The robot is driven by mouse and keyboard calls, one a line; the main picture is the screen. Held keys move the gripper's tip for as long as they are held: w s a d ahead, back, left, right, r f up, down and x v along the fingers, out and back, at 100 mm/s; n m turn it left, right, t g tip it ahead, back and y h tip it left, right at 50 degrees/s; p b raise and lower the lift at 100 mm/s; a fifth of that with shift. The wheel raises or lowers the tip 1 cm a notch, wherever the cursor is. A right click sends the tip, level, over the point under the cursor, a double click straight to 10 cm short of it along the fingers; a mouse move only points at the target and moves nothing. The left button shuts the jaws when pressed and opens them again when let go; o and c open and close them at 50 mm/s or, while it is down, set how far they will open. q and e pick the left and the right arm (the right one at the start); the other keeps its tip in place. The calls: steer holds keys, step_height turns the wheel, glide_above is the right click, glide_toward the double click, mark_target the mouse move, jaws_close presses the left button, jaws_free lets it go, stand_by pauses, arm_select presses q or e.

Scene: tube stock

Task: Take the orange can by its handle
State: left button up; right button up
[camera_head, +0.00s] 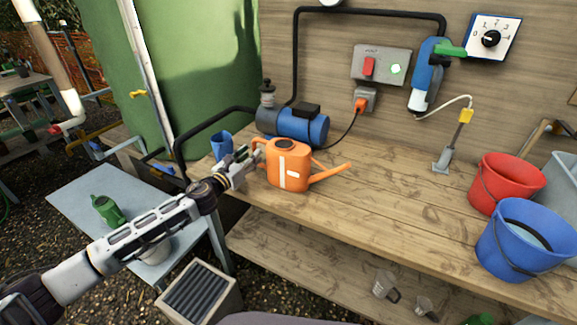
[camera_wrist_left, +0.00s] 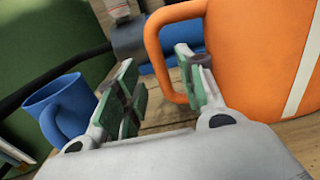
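The orange can (camera_head: 288,166) with a white stripe stands upright on the wooden bench, its spout to the right and its handle (camera_head: 257,151) to the left. My left gripper (camera_head: 248,160) is at the handle side of the can. In the left wrist view the gripper (camera_wrist_left: 160,78) is open. The outer bar of the handle (camera_wrist_left: 157,52) shows between its two green-padded fingers, and the right finger overlaps the handle's opening. I cannot tell whether either finger touches the handle. The can's body (camera_wrist_left: 262,60) is just right of the fingers. My right gripper is not in view.
A blue mug (camera_head: 221,144) stands left of the gripper. A blue pump (camera_head: 300,127) sits behind the can. Red (camera_head: 507,182) and blue (camera_head: 524,240) buckets stand at the right. The bench between can and buckets is clear.

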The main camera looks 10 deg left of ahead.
arm_select(q)
steer(key=shift+x, duration=1.7)
steer(key=shift+c, duration=0.4)
jaws_close()
steer(key=shift+r, duration=0.1)
